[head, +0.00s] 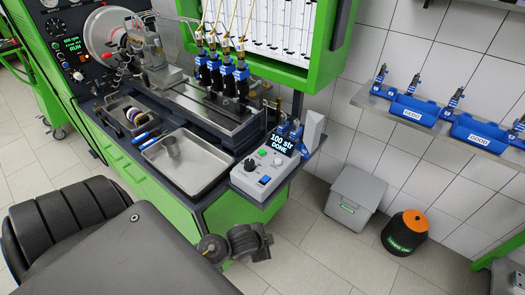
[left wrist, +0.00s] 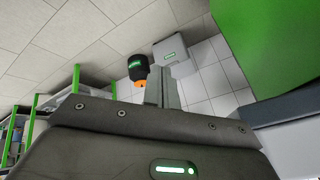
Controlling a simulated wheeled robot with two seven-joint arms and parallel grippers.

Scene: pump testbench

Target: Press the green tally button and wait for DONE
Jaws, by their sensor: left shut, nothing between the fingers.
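The grey tally box (head: 262,178) stands at the right end of the bench in the head view. Its dark display (head: 284,146) reads "100 str DONE". The green tally button (head: 262,152) is on the box's top face, uncovered, beside a black knob (head: 250,164); whether it is pressed in is too small to tell. My left gripper (left wrist: 162,76) shows in the left wrist view with its fingers together and empty, pointing towards the bins on the floor. In the head view my left arm is low in the foreground, apart from the button. My right gripper is not in view.
A steel tray (head: 185,178) with a metal cup (head: 171,146) lies left of the box. Injectors (head: 225,75) stand behind it. A grey bin (head: 353,198) and a black drum with orange top (head: 405,232) stand on the floor at right. Blue racks (head: 412,112) sit on the wall shelf.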

